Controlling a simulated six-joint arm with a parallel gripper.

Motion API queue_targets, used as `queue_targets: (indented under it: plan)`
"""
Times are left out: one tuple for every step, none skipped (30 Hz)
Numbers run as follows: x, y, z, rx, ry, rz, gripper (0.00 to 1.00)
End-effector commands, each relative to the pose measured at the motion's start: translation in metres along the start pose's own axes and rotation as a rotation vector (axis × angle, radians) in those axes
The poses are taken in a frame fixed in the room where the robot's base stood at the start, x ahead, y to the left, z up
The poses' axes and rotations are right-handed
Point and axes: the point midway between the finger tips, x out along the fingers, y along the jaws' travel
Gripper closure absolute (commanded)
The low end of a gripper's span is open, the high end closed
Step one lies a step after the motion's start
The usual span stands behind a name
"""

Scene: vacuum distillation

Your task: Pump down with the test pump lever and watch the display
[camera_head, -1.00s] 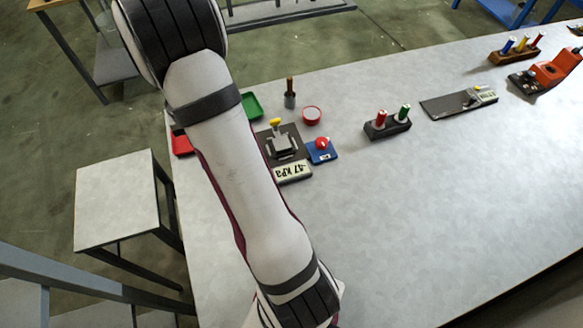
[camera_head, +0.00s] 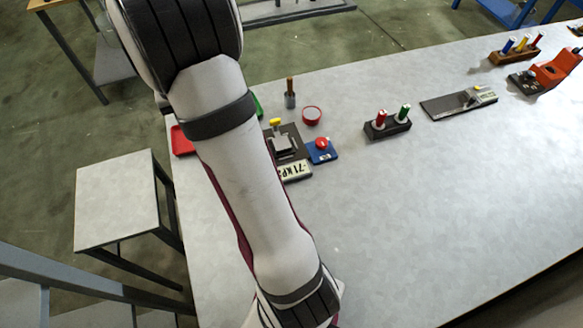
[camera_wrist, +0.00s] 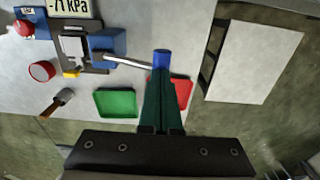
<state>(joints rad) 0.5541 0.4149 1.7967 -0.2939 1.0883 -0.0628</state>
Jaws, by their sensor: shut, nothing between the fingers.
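The test pump lever (camera_wrist: 128,62) is a steel rod with a blue grip (camera_wrist: 161,58) at its end, running out from a blue block (camera_wrist: 108,42) in the wrist view. My gripper (camera_wrist: 162,80) is shut and empty, its green fingertips right at the blue grip. I cannot tell whether they press on it. The display (camera_head: 296,171) reads -71 kPa; it also shows at the top of the wrist view (camera_wrist: 75,8). In the head view my arm hides the gripper and the lever.
A green tray (camera_wrist: 115,103) and a red tray (camera_wrist: 183,92) lie near the fingers. A red round dish (camera_head: 312,114), a brown-handled tool (camera_head: 290,92) and a red knob on a blue base (camera_head: 321,150) stand nearby.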

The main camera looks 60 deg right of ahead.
Motion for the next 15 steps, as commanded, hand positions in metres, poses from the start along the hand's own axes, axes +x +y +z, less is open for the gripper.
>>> queue_targets:
  plan:
    - [0.0002, 0.0, 0.0002, 0.0, -0.001, 0.0, 1.0]
    - [0.0003, 0.0, 0.0002, 0.0, -0.001, 0.0, 1.0]
    - [0.0003, 0.0, 0.0002, 0.0, -0.001, 0.0, 1.0]
    - [0.0003, 0.0, 0.0002, 0.0, -0.001, 0.0, 1.0]
    - [0.0003, 0.0, 0.0002, 0.0, -0.001, 0.0, 1.0]
    - [0.0004, 0.0, 0.0002, 0.0, -0.001, 0.0, 1.0]
    - [0.0004, 0.0, 0.0002, 0.0, -0.001, 0.0, 1.0]
    - [0.0004, 0.0, 0.0002, 0.0, -0.001, 0.0, 1.0]
    - [0.0004, 0.0, 0.0002, 0.0, -0.001, 0.0, 1.0]
    - [0.0004, 0.0, 0.0002, 0.0, -0.001, 0.0, 1.0]
    - [0.0004, 0.0, 0.0002, 0.0, -0.001, 0.0, 1.0]
    - [0.0004, 0.0, 0.0002, 0.0, -0.001, 0.0, 1.0]
    - [-0.0001, 0.0, 0.0002, 0.0, -0.001, 0.0, 1.0]
    - [-0.0016, 0.0, 0.0, 0.0, 0.0, 0.0, 1.0]
    - [-0.0052, -0.0001, -0.0002, 0.0, 0.001, 0.0, 1.0]
